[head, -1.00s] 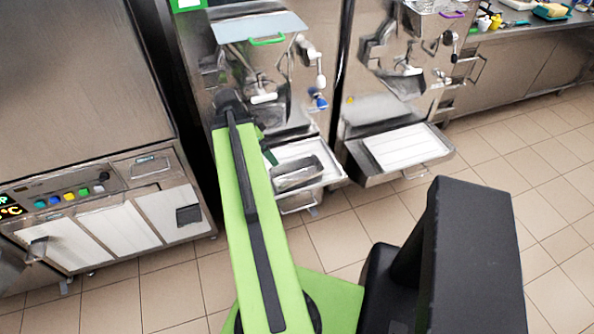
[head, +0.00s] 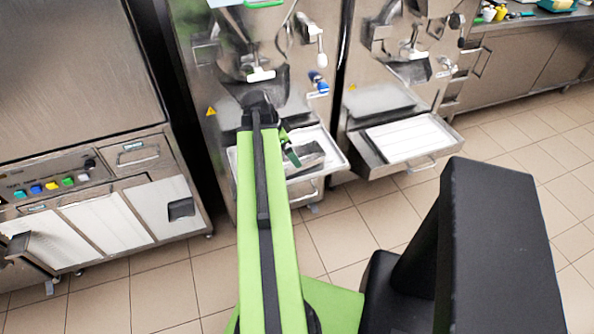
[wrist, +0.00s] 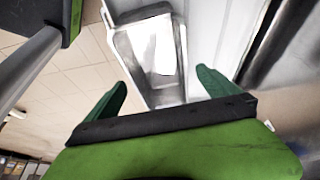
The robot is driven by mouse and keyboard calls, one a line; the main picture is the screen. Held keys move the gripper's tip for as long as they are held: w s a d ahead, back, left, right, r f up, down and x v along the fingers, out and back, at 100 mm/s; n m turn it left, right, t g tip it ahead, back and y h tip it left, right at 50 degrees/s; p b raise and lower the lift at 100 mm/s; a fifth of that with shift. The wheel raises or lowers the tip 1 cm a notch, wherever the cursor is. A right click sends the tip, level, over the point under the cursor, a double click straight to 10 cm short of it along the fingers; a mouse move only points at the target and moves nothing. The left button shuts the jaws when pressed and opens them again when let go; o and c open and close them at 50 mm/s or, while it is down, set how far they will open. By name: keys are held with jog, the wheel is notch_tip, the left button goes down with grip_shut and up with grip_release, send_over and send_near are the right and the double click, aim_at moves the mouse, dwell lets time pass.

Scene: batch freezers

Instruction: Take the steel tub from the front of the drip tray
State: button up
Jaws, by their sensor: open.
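The steel tub (head: 312,157) is a grey oblong container on the drip tray (head: 337,163) of the left freezer, partly hidden behind my arm and a green finger in the head view. In the wrist view the tub (wrist: 152,45) lies lengthwise just beyond my fingers, its near end close to the gap between them. The pale tray (wrist: 208,30) shows beside it. My gripper (wrist: 163,80) is open and empty, with its green fingertips spread on either side of the tub's near end. I cannot tell its height above the tub.
A second freezer with its own empty drip tray (head: 408,140) stands to the right. A steel cabinet with coloured buttons (head: 52,186) stands at the left. A handle (head: 300,195) sticks out at the front below the tub's tray. Tiled floor (head: 165,285) is clear in front.

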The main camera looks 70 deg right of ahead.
jog(key=b+x, duration=0.4)
jog(key=x, duration=0.1)
jog(key=shift+s+d+f+b, duration=0.1)
jog(key=shift+s+d+b, duration=0.05)
jog(key=shift+s+b, duration=0.2)
jog(key=shift+r, duration=0.2)
jog(key=c, duration=1.3)
